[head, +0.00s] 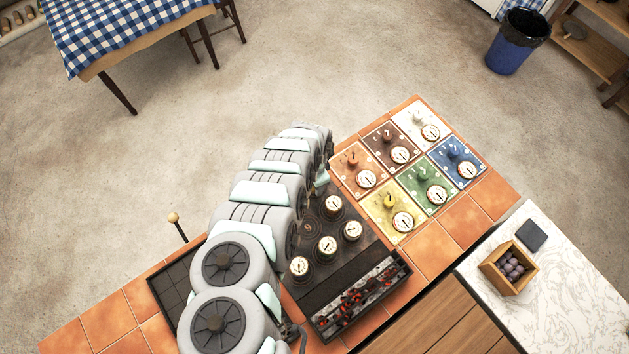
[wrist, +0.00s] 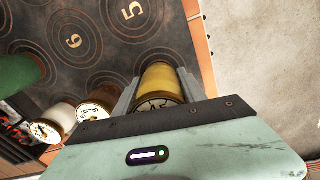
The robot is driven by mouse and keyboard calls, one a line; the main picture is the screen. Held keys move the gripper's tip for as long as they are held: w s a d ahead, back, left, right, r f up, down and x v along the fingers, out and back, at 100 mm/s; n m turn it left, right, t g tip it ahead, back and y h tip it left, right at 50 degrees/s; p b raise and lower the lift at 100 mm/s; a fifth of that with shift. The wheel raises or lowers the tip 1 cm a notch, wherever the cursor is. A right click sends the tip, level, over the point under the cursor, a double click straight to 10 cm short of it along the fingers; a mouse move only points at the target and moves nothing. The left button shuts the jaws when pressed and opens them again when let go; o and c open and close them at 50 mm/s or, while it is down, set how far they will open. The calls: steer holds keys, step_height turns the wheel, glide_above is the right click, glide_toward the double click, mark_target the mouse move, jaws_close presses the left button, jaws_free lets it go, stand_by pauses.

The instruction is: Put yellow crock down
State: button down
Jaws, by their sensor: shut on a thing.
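The yellow crock (wrist: 160,82), a short cylinder with a dial on its near end, is between the fingers of my gripper (wrist: 158,80) in the wrist view. The fingers are shut on its sides. Beyond it is the dark hotplate (wrist: 110,15), with rings numbered 5 and 6. The hotplate also shows in the head view (head: 327,290). I cannot tell whether the crock touches it. In the head view my arm hides the held crock and most of the gripper.
Several dial-topped crocks stand on the hotplate, one here (head: 327,246). A glowing coal tray (head: 360,295) lies along its front. Coloured panels with dials, including a yellow panel (head: 381,222), lie to the right. A green crock (wrist: 18,75) is left in the wrist view.

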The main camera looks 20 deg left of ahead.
steer(key=c, duration=0.7)
jaws_free()
steer(key=shift+o, duration=0.2)
